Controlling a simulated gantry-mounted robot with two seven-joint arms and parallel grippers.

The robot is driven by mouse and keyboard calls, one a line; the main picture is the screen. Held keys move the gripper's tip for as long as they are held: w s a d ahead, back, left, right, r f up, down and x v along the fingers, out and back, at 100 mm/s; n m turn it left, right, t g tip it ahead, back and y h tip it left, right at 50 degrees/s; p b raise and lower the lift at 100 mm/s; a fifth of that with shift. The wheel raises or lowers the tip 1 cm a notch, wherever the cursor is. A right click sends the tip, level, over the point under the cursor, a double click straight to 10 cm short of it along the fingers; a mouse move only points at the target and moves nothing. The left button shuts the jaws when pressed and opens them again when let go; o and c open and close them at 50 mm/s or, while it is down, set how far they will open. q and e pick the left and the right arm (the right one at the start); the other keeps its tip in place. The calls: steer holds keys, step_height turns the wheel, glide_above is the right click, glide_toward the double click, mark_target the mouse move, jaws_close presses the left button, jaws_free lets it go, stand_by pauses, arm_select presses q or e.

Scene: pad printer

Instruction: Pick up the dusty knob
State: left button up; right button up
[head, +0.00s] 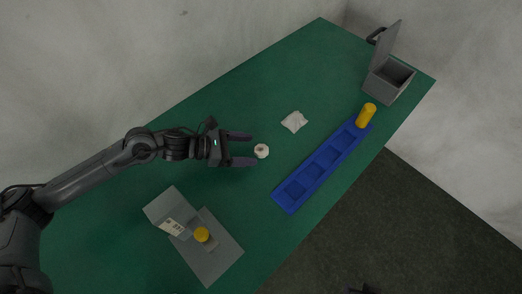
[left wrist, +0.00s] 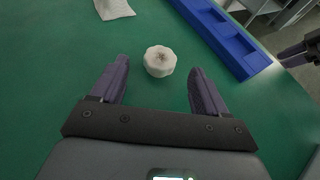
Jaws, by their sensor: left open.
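The knob (head: 261,151) is a small, round, off-white piece with brownish marks on its top. It rests on the green table. In the left wrist view the knob (left wrist: 160,61) sits just beyond the fingertips, roughly centred between them. My left gripper (head: 246,149) is open and empty, pointing at the knob from the left; its two dark purple fingers also show in the left wrist view (left wrist: 158,78). In the left wrist view a dark gripper-like part (left wrist: 300,50) shows at the right edge, probably my right gripper; its jaw state is unclear.
A white cloth (head: 294,121) lies beyond the knob. A blue compartment tray (head: 282,203) runs to the right, with a yellow cylinder (head: 366,115) at its far end. A grey printer (head: 210,262) with a yellow part stands near front. A grey open-lidded box (head: 377,92) is far right.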

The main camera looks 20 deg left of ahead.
mark_target(261, 149)
arm_select(q)
steer(key=shift+r+x, duration=0.2)
steer(key=shift+x, duration=1.75)
steer(key=c, duration=1.1)
